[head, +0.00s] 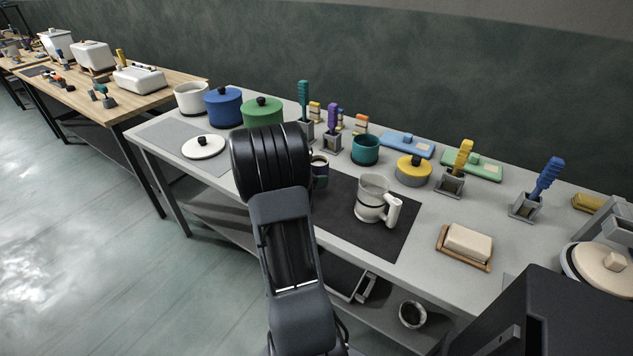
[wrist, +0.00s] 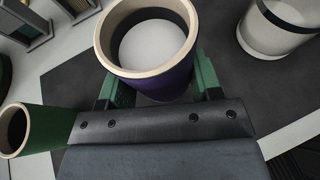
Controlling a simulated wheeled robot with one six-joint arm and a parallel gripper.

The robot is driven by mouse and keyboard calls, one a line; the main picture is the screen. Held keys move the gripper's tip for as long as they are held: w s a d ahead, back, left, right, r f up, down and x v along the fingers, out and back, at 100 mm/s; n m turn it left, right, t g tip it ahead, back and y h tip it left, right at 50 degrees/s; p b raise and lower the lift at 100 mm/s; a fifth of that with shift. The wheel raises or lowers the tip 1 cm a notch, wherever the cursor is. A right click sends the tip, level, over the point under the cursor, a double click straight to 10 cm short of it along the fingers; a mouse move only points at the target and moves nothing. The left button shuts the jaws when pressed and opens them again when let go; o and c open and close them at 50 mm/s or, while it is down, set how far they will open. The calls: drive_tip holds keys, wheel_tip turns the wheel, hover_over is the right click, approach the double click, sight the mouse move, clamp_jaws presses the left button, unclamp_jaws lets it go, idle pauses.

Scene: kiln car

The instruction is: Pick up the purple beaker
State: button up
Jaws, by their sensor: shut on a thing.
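The purple beaker (wrist: 178,80), with a cream rim and a pale inside, stands out large in the wrist view. My gripper (wrist: 157,88) is shut on it, a green finger on each side of its wall. In the head view the beaker (head: 320,169) shows just right of my arm, at the left edge of the black mat (head: 345,205). My arm hides most of my gripper there. I cannot tell whether the beaker touches the surface or hangs just above it.
A green beaker (wrist: 40,128) is close on the left in the wrist view. A white mug (head: 372,199) with a black band stands on the mat to the right. Pots, brush holders, and a teal cup (head: 365,149) line the back. A butter dish (head: 466,246) sits at the front right.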

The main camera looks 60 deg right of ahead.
drive_tip(key=a+r, duration=0.5)
drive_tip(key=shift+s+r, duration=0.1)
drive_tip(key=shift+r, duration=0.1)
drive_tip(key=a+r, duration=0.3)
drive_tip(key=a, duration=0.4)
drive_tip(key=shift+s+a+p, duration=0.35)
drive_tip(key=shift+a+p, duration=0.05)
drive_tip(key=shift+r, duration=0.1)
drive_tip(key=o, duration=0.7)
drive_tip(key=shift+c, duration=0.2)
clamp_jaws()
